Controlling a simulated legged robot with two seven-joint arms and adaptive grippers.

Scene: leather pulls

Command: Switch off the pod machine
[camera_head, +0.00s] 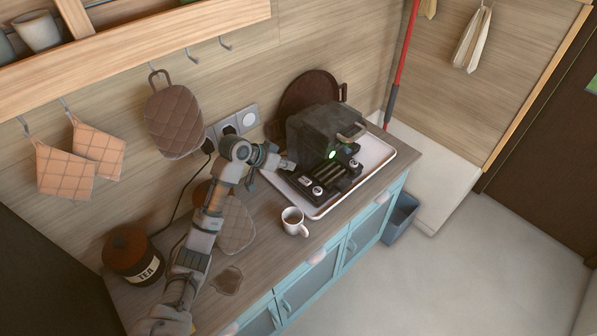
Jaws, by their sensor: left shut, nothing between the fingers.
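The black pod machine (322,140) stands on a white tray (381,155) at the right part of the counter. A small green light (331,154) glows on its front. Its drip base (322,188) reaches toward the counter's front edge. My left gripper (289,165) is shut with nothing in it. Its fingertips are at the left side of the machine, close to the body; I cannot tell if they touch. My right gripper is not in view.
A white mug (293,221) stands in front of the tray. A tea canister (131,256) and a brown stain (228,280) are at the left. A quilted mat (238,224) lies beside my arm. Wall sockets (230,126) and a round brown board (306,94) are behind.

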